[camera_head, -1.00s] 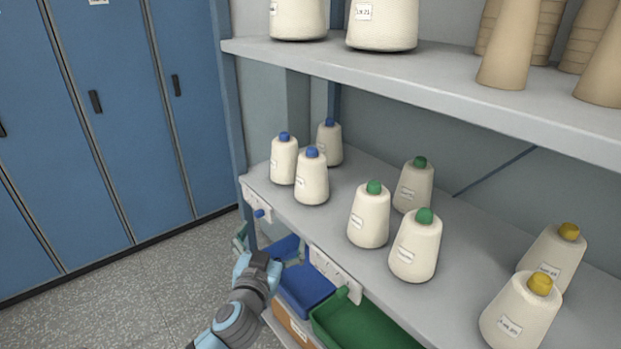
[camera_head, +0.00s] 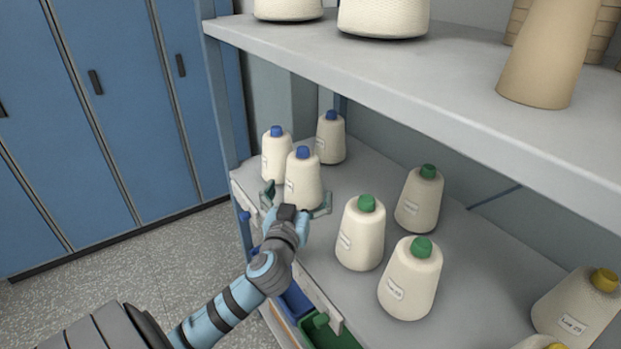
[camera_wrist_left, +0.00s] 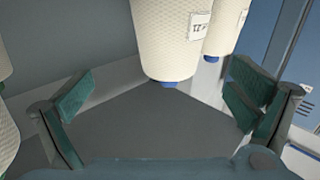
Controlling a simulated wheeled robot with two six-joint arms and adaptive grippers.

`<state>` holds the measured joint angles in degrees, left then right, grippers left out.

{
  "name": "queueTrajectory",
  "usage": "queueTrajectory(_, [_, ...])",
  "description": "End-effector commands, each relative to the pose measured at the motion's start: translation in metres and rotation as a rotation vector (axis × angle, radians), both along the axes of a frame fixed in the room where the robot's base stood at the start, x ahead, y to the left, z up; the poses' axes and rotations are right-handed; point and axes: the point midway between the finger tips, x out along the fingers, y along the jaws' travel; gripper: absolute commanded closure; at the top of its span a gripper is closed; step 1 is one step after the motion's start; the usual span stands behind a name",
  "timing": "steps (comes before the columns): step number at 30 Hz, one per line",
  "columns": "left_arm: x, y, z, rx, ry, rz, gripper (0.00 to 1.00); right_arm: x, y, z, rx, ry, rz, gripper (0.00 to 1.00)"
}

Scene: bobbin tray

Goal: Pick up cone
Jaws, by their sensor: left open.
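My left gripper (camera_head: 297,199) is open at the shelf's front edge, with one finger on each side of the front blue-topped cream cone (camera_head: 303,181) in the head view. In the left wrist view the open fingers (camera_wrist_left: 160,100) are spread wide, with a blue-topped cone (camera_wrist_left: 174,40) ahead, appearing upside down; no contact shows. Two more blue-topped cones stand beside it (camera_head: 276,158) and behind it (camera_head: 331,140). Green-topped cones (camera_head: 361,235) stand to the right, yellow-topped ones (camera_head: 578,305) farther right. My right gripper is out of view.
The lower shelf (camera_head: 480,265) holds the cones. The upper shelf (camera_head: 440,75) overhangs them and carries larger cream cones (camera_head: 383,15) and tan cones (camera_head: 545,60). A blue bin (camera_head: 297,300) and green bin (camera_head: 330,338) sit below the front edge. Blue lockers (camera_head: 80,110) are at left.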

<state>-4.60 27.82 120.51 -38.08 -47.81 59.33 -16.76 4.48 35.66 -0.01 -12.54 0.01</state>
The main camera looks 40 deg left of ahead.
Motion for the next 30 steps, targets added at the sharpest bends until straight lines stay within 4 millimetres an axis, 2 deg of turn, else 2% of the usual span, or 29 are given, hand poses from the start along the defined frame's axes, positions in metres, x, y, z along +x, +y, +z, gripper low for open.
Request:
queueTrajectory(3, [0.023, 0.019, 0.001, 0.001, 0.000, 0.009, 0.00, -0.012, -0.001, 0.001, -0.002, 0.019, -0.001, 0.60])
queueTrajectory(6, [0.037, 0.027, 0.000, 0.001, 0.000, 0.010, 0.00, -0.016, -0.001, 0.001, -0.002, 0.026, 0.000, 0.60])
queueTrajectory(10, [0.051, 0.037, -0.005, 0.001, 0.002, 0.010, 0.00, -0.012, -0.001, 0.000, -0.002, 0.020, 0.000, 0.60])
queueTrajectory(15, [0.079, 0.053, -0.010, 0.000, 0.000, 0.007, 0.00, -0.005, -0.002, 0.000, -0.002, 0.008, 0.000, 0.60])
queueTrajectory(18, [0.086, 0.055, -0.010, 0.000, 0.001, 0.004, 0.00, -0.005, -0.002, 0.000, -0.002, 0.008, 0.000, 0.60])
queueTrajectory(23, [0.086, 0.055, -0.010, 0.000, 0.001, 0.004, 0.00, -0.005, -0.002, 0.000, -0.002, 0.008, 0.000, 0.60])
queueTrajectory(30, [0.086, 0.055, -0.010, 0.000, 0.001, 0.003, 0.38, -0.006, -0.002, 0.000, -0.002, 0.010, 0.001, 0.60])
